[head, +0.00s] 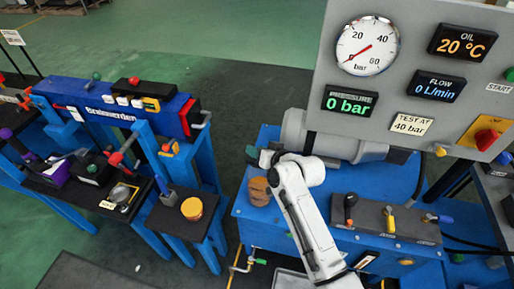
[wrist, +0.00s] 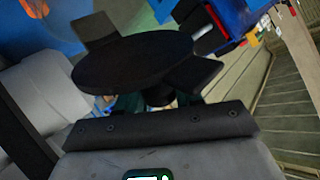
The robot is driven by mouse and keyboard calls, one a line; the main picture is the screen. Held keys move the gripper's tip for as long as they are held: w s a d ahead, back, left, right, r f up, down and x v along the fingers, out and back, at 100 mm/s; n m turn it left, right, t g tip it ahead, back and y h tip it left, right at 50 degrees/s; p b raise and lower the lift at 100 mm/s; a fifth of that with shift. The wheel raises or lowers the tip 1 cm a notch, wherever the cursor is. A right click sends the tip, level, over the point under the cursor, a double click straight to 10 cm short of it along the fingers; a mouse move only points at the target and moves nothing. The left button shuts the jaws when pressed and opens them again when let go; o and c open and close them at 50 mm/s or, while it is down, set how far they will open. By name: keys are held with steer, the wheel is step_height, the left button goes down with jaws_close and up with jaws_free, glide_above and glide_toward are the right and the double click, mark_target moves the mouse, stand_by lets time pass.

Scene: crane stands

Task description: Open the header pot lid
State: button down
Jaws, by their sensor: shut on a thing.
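A flat black round disc (wrist: 132,62), which looks like the header pot lid, fills the middle of the wrist view. My gripper (wrist: 148,52) has a dark finger showing on either side of the disc and is shut on it. In the head view my white arm reaches up over the blue bench, and my gripper (head: 260,157) is at its far left corner, small and partly hidden by my wrist. The lid and the pot cannot be made out clearly there. Whether the lid still touches the pot cannot be told.
A grey cylindrical machine (head: 320,138) stands right beside my wrist, with the gauge panel (head: 397,112) above it. Brown rounded pieces (head: 259,191) lie on the blue bench (head: 245,219). A valve block (head: 386,219) is to the right.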

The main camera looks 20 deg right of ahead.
steer(key=shift+w+d+r+m+g+y+p, duration=0.3)
steer(key=shift+w+d+r+m+g+p, duration=0.35)
steer(key=shift+w+g+p, duration=0.3)
steer(key=shift+w+d+f+m+g+y, duration=0.2)
steer(key=shift+w+d+m+g+y, duration=0.5)
steer(key=shift+g, duration=0.45)
steer(key=shift+w, duration=0.1)
steer(key=c, duration=0.9)
jaws_free()
steer(key=shift+a+f, duration=0.1)
steer(key=shift+o, duration=0.2)
steer(key=v, duration=1)
steer(key=shift+s+r, duration=0.2)
steer(key=shift+r, duration=0.05)
steer(key=shift+c, duration=0.2)
